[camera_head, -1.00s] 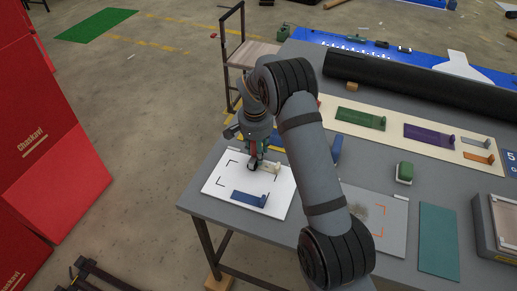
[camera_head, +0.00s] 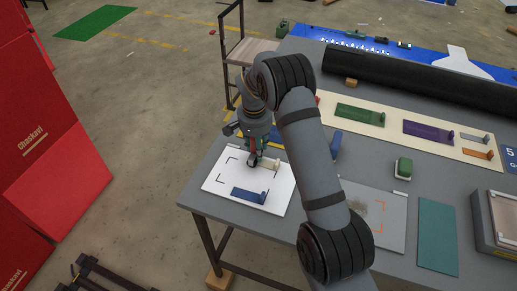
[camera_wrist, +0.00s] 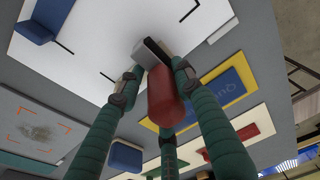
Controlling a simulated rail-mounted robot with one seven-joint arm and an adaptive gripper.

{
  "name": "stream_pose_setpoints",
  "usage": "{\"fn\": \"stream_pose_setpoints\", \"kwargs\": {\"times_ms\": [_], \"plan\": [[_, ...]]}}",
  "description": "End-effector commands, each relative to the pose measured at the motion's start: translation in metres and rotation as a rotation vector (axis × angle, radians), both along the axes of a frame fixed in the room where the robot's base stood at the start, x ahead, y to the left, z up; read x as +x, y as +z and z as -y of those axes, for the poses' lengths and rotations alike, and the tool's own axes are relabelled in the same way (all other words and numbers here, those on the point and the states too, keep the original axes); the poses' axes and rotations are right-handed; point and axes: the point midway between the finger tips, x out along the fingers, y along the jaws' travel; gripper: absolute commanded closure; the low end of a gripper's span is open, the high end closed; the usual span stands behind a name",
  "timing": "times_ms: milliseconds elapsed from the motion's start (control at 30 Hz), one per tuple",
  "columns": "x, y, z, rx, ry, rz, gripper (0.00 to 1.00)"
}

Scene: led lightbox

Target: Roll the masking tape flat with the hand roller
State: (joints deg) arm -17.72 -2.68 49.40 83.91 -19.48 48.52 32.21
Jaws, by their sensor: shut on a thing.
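The hand roller has a red handle (camera_wrist: 165,98) and a dark and grey head (camera_wrist: 152,52) in the wrist view. My gripper (camera_wrist: 155,80) is shut around the handle, with fingers on both sides. The head is down at the white board (camera_head: 218,183); I cannot tell whether it touches. In the head view my gripper (camera_head: 252,158) is over the middle of the board. A short beige piece (camera_head: 269,163), possibly the masking tape, shows just right of it. The tape's full extent is hidden or too small to make out.
A blue L-shaped piece (camera_head: 248,195) lies on the front of the board. To the right are a green block (camera_head: 403,168), a grey marked panel (camera_head: 390,222) and a teal sheet (camera_head: 437,235). A black roll (camera_head: 410,76) lies across the back. The table's left edge is close.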

Motion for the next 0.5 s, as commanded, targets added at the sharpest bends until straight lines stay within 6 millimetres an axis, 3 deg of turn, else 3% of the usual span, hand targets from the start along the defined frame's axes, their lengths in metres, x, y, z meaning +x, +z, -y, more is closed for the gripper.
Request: {"fn": "stream_pose_setpoints", "kwargs": {"times_ms": [133,200,500], "plan": [[0.002,0.01,-0.001,0.001,-0.002,0.003,0.9],[0.002,0.029,-0.001,0.003,-0.002,0.005,0.9],[0.002,0.053,0.002,0.001,-0.006,0.002,0.9]]}}
